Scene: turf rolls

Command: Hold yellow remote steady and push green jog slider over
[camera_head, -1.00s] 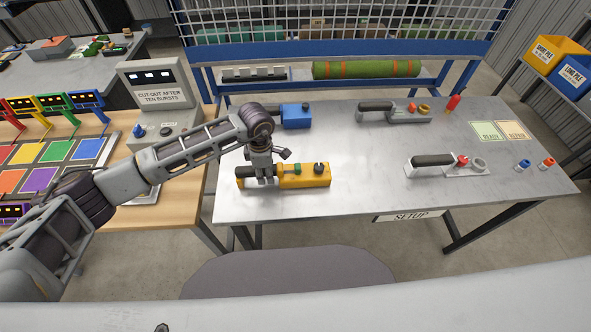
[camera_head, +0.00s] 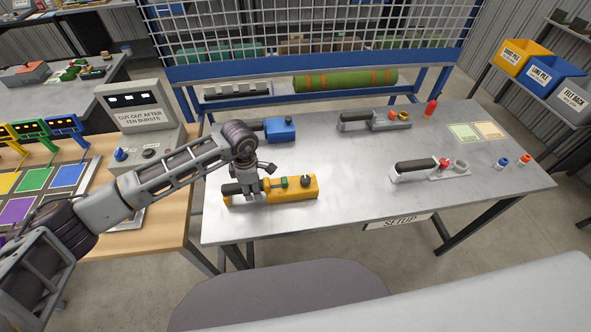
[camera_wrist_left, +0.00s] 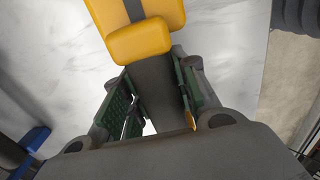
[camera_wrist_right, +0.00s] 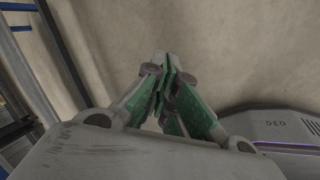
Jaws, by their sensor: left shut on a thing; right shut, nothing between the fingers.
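The yellow remote (camera_head: 300,192) lies on the metal table near its front left edge, with a dark grip at its left end. The green jog slider (camera_head: 283,182) sits on its top, left of a black knob (camera_head: 305,181). My left gripper (camera_head: 244,190) is shut on the remote's dark grip from above. In the left wrist view the dark grip lies between the green-padded fingers (camera_wrist_left: 155,95) and the yellow body (camera_wrist_left: 140,40) extends beyond. My right gripper (camera_wrist_right: 165,85) is shut and empty over bare floor in the right wrist view; it is not in the head view.
A blue remote (camera_head: 280,129) lies behind the yellow one. Two grey handled units (camera_head: 375,121) (camera_head: 430,173) lie to the right, with small red and blue knobs (camera_head: 502,162) beyond. A grey console (camera_head: 140,120) stands left. The table's middle is clear.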

